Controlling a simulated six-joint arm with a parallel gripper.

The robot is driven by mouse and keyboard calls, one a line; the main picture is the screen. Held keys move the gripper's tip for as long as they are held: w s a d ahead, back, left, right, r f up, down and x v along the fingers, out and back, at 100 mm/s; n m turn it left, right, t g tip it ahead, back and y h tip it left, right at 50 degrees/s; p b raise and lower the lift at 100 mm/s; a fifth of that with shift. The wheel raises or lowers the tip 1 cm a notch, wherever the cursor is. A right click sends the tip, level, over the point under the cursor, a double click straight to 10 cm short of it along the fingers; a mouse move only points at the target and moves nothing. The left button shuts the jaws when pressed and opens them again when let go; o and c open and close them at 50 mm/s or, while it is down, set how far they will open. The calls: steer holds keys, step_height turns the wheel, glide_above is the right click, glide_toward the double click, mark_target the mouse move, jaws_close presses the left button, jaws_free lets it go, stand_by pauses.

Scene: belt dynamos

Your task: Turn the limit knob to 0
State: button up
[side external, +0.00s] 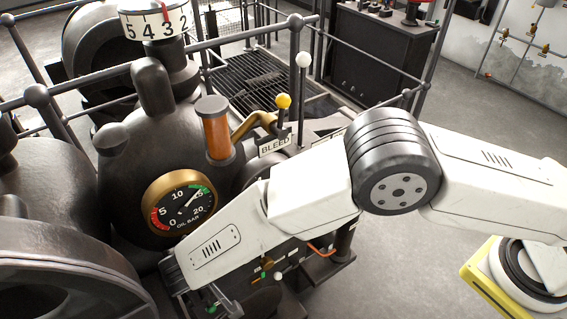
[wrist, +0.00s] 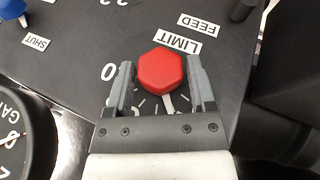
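The red six-sided limit knob (wrist: 161,71) sits on a dark panel in the wrist view, below the white LIMIT label (wrist: 179,43) in the picture. A white pointer mark (wrist: 168,104) shows at the knob's lower edge, directed toward my gripper's base. White scale ticks run around the knob, and a printed 0 (wrist: 108,72) lies to its left, beside the left finger. My gripper (wrist: 160,75) has one grey finger on each side of the knob, with a thin gap at the left; contact at the right cannot be told. The knob is hidden in the side external view.
A FEED label (wrist: 199,23) and a blue knob by a SHUT label (wrist: 36,42) are on the same panel. A round gauge (wrist: 15,135) is at lower left. In the side external view, a yellow-knobbed BLEED lever (side external: 283,101) and an oil gauge (side external: 180,203) stand near my arm.

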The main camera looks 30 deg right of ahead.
steer(key=shift+o, duration=0.9)
steer(key=shift+r, duration=0.15)
steer(key=shift+r, duration=0.45)
step_height(320, 180, up, 2)
steer(key=s+d+r, duration=0.8)
steer(key=s+r, duration=0.1)
steer(key=s, duration=0.2)
steer(key=shift+d+r, duration=0.3)
steer(key=shift+r, duration=0.1)
